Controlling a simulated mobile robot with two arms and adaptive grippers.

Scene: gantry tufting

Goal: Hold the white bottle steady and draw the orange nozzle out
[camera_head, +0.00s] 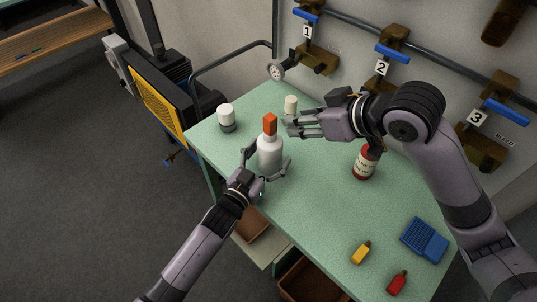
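The white bottle (269,154) stands upright on the green table, with the orange nozzle (270,124) in its top. My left gripper (266,168) has its fingers on both sides of the bottle's lower body; I cannot see clearly whether both fingers touch it. My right gripper (287,125) points left, with its fingers apart, just right of the orange nozzle. It is open and no object shows between its fingers.
On the green table (320,205) are a white-capped jar (227,117), a small cream bottle (291,104), a red bottle (365,164), a yellow bottle (361,252), a small red bottle (398,282) and a blue box (424,239). Numbered valves line the wall behind.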

